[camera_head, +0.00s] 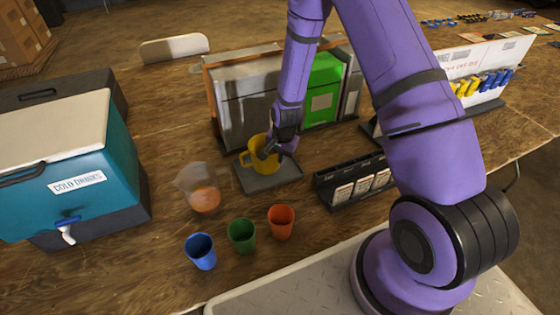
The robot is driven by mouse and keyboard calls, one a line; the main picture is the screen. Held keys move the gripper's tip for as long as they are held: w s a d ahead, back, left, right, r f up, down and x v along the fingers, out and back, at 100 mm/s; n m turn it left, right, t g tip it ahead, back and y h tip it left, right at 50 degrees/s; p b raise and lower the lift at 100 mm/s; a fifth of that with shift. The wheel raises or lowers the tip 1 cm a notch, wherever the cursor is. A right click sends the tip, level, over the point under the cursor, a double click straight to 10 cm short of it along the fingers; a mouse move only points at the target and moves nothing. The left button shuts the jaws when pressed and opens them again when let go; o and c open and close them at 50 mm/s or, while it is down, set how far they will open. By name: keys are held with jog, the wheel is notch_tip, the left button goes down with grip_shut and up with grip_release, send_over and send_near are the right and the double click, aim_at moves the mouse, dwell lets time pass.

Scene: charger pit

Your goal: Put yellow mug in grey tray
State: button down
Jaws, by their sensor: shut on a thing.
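The yellow mug (262,163) is upright at the grey tray (262,183), over its back middle part. Its handle points left. I cannot tell whether its base touches the tray. My gripper (270,150) is shut on the yellow mug at its right side and rim. The fingers hide part of the mug's right side. The grey tray lies flat on the wooden table, in front of a row of upright binders, and holds nothing else that I can see.
A clear container with orange liquid (204,195) stands left of the tray. Blue (201,250), green (242,235) and red (281,221) cups stand in front. A black card holder (352,182) is at the right, binders (245,95) behind, and a teal drinks cooler (115,155) far left.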

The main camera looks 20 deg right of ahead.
jog(key=shift+w+d, duration=0.25)
jog(key=shift+w, duration=0.1)
jog(key=shift+w+d+f, duration=0.15)
jog(key=shift+w+f, duration=0.05)
jog(key=shift+f, duration=1.6)
jog(key=c, duration=1.3)
grip_release()
jog(key=shift+f, duration=0.15)
jog(key=shift+o, duration=0.2)
